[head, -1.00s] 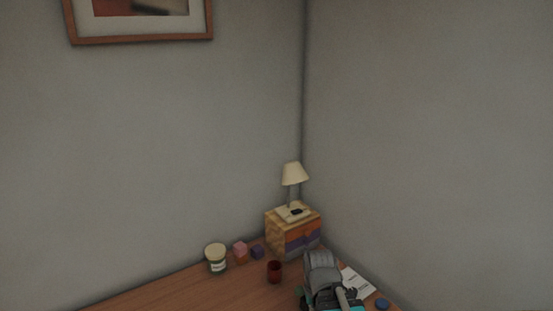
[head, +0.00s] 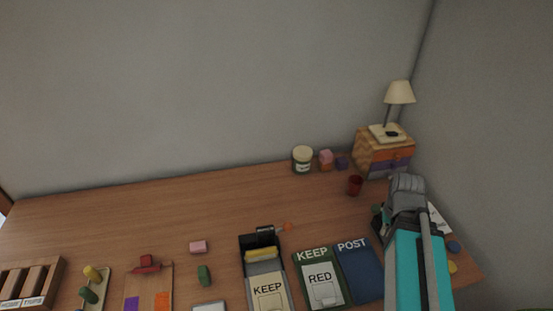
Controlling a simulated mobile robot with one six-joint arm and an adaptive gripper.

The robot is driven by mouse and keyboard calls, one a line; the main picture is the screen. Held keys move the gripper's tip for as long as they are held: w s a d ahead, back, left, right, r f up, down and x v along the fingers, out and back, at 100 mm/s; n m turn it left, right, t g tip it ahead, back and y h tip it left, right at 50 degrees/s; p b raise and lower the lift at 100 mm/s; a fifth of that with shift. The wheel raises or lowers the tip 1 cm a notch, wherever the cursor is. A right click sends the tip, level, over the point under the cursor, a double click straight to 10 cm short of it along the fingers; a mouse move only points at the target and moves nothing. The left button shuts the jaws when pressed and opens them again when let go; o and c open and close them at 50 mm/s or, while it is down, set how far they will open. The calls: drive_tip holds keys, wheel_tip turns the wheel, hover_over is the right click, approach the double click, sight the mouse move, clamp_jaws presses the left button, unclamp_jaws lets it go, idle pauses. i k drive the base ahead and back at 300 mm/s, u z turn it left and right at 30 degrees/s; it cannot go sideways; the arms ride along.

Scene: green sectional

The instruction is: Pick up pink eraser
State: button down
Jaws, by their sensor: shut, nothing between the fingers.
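The pink eraser (head: 198,247) is a small pink block lying flat on the wooden desk, left of centre in the head view. Nothing covers it. My arm (head: 415,262), teal and grey, reaches up from the bottom right, well to the right of the eraser. The fingers of my gripper cannot be made out.
A green block (head: 204,275) lies just in front of the eraser. A board with a red piece (head: 147,264) is to its left, a black box (head: 262,262) to its right. Folders, a red cup (head: 355,185) and a drawer unit (head: 384,150) stand farther right. Desk behind the eraser is clear.

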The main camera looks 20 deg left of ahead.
sight(199, 247)
drive_tip(key=u, duration=1.8)
